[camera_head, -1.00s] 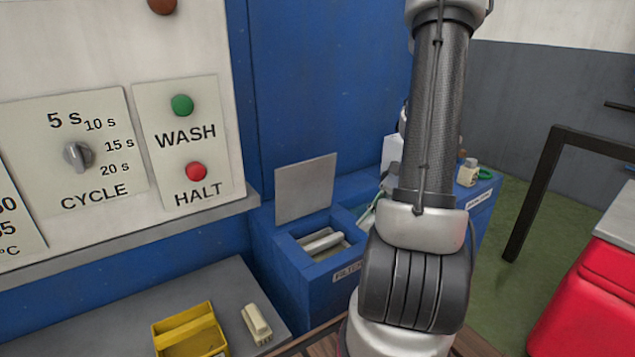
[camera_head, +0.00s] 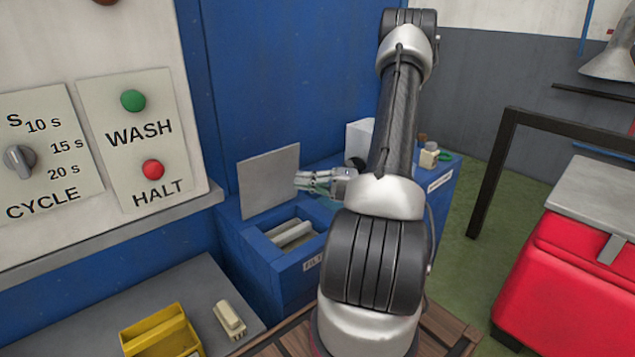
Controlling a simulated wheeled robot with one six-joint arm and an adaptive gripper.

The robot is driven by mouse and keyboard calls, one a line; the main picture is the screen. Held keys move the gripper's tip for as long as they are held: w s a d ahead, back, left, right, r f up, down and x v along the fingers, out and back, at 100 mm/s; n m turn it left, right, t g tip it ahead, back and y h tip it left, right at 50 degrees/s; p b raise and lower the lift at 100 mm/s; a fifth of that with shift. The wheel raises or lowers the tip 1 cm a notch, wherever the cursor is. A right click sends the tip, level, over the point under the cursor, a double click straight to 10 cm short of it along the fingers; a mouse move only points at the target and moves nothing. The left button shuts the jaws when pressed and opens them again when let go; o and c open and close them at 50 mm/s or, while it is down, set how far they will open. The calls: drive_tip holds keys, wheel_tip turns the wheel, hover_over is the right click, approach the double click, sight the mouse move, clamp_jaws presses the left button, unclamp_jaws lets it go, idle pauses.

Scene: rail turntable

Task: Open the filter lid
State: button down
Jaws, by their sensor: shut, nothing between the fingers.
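The filter lid (camera_head: 268,180) is a flat grey plate standing upright, raised at the back left of the blue filter box (camera_head: 262,277). The box's opening is uncovered, and light cylinders (camera_head: 293,233) lie inside it. Part of the box's label shows on its front; my arm hides the rest. My gripper (camera_head: 298,180) is shut and empty, pointing left, at the right edge of the lid in the picture. I cannot tell whether the fingertips touch the lid.
A wash panel with a green button (camera_head: 133,100), a red button (camera_head: 153,169) and a knob (camera_head: 19,158) is at left. A yellow tray (camera_head: 160,335) and a beige block (camera_head: 229,320) lie on the grey shelf. A red cabinet (camera_head: 570,250) and dark frame (camera_head: 492,180) stand at right.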

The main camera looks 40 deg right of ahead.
sight(262, 170)
drive_tip(key=shift+w+a+r, duration=0.15)
drive_tip(key=shift+w+a, duration=0.3)
drive_tip(key=shift+w, duration=0.6)
drive_tip(key=shift+w+a+r, duration=0.1)
drive_tip(key=shift+w+a, duration=0.4)
drive_tip(key=shift+w, duration=0.6)
drive_tip(key=shift+w+a+r, duration=0.15)
drive_tip(key=shift+w+a, duration=0.3)
drive_tip(key=shift+w, duration=0.6)
drive_tip(key=shift+w, duration=0.1)
